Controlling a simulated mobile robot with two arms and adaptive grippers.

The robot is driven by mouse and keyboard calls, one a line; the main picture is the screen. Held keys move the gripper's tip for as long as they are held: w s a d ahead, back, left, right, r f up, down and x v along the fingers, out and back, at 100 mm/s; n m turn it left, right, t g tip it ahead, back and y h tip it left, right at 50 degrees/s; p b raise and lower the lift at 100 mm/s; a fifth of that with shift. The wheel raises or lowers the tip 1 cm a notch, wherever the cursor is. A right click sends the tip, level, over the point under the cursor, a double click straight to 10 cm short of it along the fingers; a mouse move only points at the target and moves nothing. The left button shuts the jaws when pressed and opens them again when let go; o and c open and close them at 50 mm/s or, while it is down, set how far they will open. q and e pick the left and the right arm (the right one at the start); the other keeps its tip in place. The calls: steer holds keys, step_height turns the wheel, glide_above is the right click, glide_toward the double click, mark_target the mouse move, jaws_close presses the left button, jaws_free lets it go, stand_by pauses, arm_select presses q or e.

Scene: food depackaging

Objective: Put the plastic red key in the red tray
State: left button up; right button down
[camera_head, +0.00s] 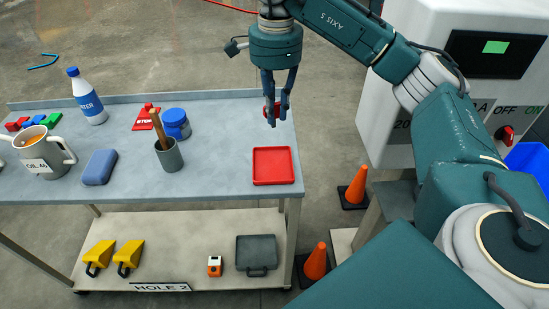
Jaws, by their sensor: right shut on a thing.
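My right gripper (275,107) points down above the back right part of the table. It is shut on a small red object, the red key (267,111), which is partly hidden by the fingers. The red tray (273,180) lies flat on the table's right end, in front of and below the gripper. It looks empty. The key is held apart from the tray. My left gripper is not in view.
A grey cup (168,160) with a brown handle, a blue jar (176,124), a red stop sign (146,118), a water bottle (88,102), a blue block (99,168) and a grey mug (48,160) stand left of the tray. Orange cones (356,188) stand at right.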

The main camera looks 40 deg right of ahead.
step_height(320, 180, down, 10)
steer(key=shift+r+p, duration=0.25)
steer(key=shift+p, duration=0.05)
step_height(320, 180, down, 3)
steer(key=shift+s+f, duration=0.1)
steer(key=shift+f, duration=0.5)
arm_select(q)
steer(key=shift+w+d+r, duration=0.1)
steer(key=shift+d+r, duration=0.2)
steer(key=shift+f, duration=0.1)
arm_select(e)
steer(key=shift+f, duration=0.1)
steer(key=c, duration=1.7)
jaws_free()
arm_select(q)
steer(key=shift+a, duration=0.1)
